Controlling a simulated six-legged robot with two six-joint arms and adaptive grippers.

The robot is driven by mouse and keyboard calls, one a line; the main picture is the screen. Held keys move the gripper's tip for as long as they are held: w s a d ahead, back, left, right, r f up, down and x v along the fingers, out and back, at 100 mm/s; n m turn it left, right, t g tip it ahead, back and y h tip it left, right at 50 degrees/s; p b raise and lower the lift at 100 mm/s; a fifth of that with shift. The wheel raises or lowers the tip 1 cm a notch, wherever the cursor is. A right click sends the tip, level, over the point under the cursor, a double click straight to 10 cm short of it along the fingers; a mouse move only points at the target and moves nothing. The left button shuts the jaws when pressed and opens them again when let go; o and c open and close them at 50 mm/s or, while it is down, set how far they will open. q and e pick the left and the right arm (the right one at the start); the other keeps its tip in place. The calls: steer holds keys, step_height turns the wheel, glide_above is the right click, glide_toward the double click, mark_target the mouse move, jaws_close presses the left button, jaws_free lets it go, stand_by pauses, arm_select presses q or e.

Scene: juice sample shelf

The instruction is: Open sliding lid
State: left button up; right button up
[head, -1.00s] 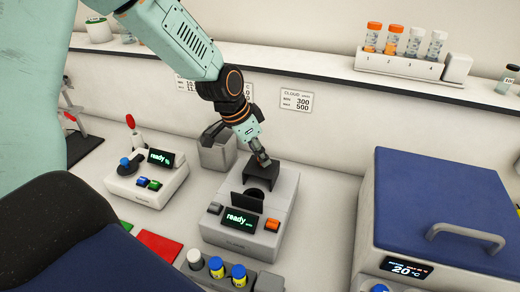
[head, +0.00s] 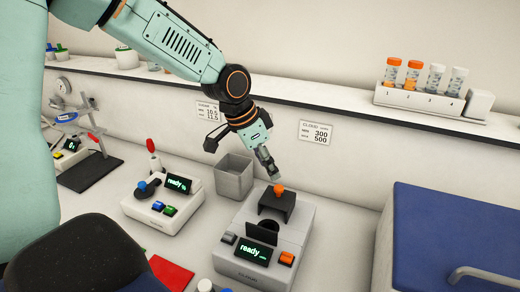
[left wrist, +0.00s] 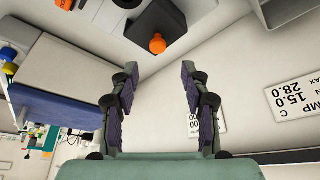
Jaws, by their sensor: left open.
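The device labelled CLOUD (head: 240,272) stands on the bench with a green "ready" display. Its black lid (head: 270,203) sits toward the back of its top and carries an orange knob (head: 278,188). A dark round opening shows partly between the lid and a dark upright plate (head: 262,233). My left gripper (head: 274,175) is just above and behind the knob, apart from it. In the left wrist view my left gripper (left wrist: 159,68) is open and empty, with the orange knob (left wrist: 157,43) beyond its fingertips. My right gripper is not in view.
A grey open bin (head: 234,180) stands left of the device's back. A second "ready" device (head: 165,205) is to the left, and a blue-lidded box (head: 455,240) to the right. A shelf (head: 330,108) with a vial rack (head: 420,100) runs along the wall behind.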

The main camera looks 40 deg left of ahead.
arm_select(q)
steer(key=shift+v, duration=2.35)
steer(key=shift+s, duration=0.1)
